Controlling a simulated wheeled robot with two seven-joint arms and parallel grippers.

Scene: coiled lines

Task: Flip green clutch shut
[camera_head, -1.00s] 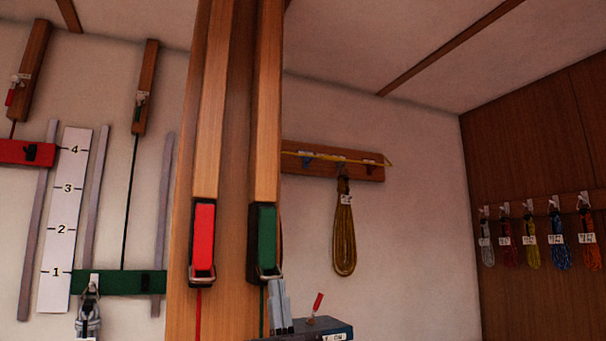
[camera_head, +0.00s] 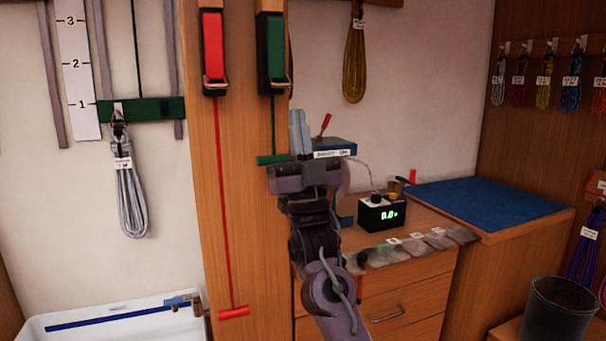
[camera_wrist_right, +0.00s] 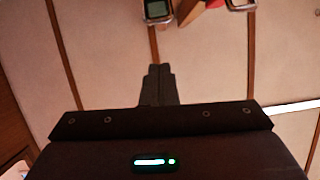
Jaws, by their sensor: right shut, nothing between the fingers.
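The green clutch (camera_head: 276,48), a green lever in a black housing with a metal loop at its lower end, is mounted on the wooden post. I cannot tell from the head view whether its lever is fully shut. A green line runs down from it to a green handle (camera_head: 268,160). My right gripper (camera_head: 300,130) is shut and empty, pointing up, just below and right of the clutch and apart from it in the picture. In the right wrist view the shut fingers (camera_wrist_right: 157,85) show below a clutch (camera_wrist_right: 157,10), apparently the green one. My left gripper is not in view.
The red clutch (camera_head: 213,45) is left of the green one, with a red line down to a red handle (camera_head: 233,313). A blue-topped box (camera_head: 334,148) with a red lever is close right of my gripper. A timer box (camera_head: 382,214) stands on the cabinet.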

